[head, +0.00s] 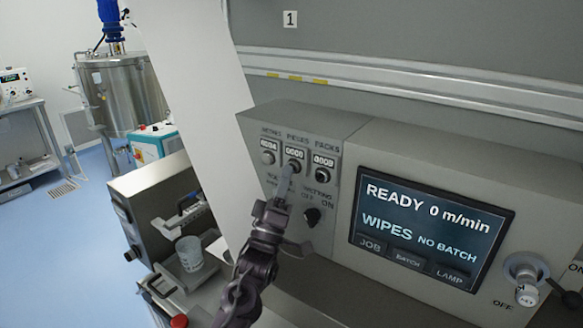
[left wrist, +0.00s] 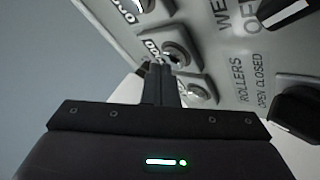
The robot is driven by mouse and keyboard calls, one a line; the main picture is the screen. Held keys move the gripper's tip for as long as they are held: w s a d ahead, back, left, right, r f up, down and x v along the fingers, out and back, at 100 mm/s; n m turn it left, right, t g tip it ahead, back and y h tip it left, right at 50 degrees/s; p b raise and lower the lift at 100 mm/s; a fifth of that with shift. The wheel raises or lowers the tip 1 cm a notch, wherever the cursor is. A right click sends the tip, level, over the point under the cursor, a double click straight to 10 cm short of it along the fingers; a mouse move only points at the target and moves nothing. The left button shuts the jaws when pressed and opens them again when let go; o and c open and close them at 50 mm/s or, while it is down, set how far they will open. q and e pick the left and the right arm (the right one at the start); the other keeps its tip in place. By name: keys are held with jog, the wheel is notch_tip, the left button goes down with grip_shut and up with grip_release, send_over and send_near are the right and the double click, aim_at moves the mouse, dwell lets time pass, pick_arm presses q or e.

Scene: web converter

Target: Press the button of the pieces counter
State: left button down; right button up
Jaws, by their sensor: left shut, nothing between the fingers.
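The pieces counter (head: 296,152) is the middle of three small counters on the grey panel in the head view, reading about 0000. Its round button (head: 295,167) sits just below the digits. My left gripper (head: 286,175) is shut and empty, its fingertips at the lower left edge of that button. In the left wrist view the shut fingers (left wrist: 160,72) point at the panel beside the middle button (left wrist: 178,53). I cannot tell whether they touch it. My right gripper is not in view.
The metres button (head: 268,158) and packs button (head: 322,175) flank it closely. The wetting knob (head: 312,215) is below right. A screen (head: 428,232) reads READY 0 m/min. A white web (head: 195,80) hangs left of the panel. A cup (head: 189,254) stands at lower left.

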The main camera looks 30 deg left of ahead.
pick_arm(q)
jog(key=shift+s, duration=0.6)
jog(key=s, duration=0.3)
jog(key=s+p, duration=0.1)
jog(key=s, duration=0.1)
jog(key=shift+a, duration=0.25)
dwell(0.7)
